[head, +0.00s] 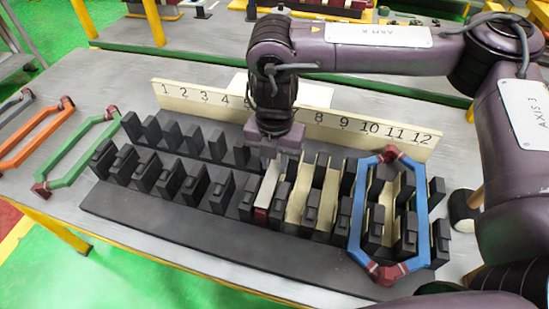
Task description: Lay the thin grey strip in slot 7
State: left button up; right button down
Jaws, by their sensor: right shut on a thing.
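My right gripper (276,150) points down over the middle of the dark stator block, in front of the number board. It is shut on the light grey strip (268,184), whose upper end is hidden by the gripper. The strip lies along a gap between dark teeth, around slot 7, with a dark red piece (262,214) at its near end. I cannot tell if it is fully seated. My left gripper is not in view.
The cream number board (343,123) stands behind the block (170,222). Cream liners (299,200) show in slots to the right. A blue coil (356,215) with dark red ends lies over the right-hand slots. Green (78,150) and orange (32,136) coils lie at left.

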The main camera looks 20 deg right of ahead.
aim_at(275, 169)
jog(key=shift+f, duration=0.45)
dwell(0.8)
jog(key=c, duration=1.1)
grip_release()
jog(key=shift+o, duration=0.2)
jog(key=shift+r, duration=0.2)
jog(key=shift+r+p, duration=0.6)
jog(key=shift+p, duration=0.3)
jog(key=shift+r, duration=0.1)
notch_tip(275, 169, up, 7)
jog(key=p, duration=0.8)
jog(key=shift+r, duration=0.15)
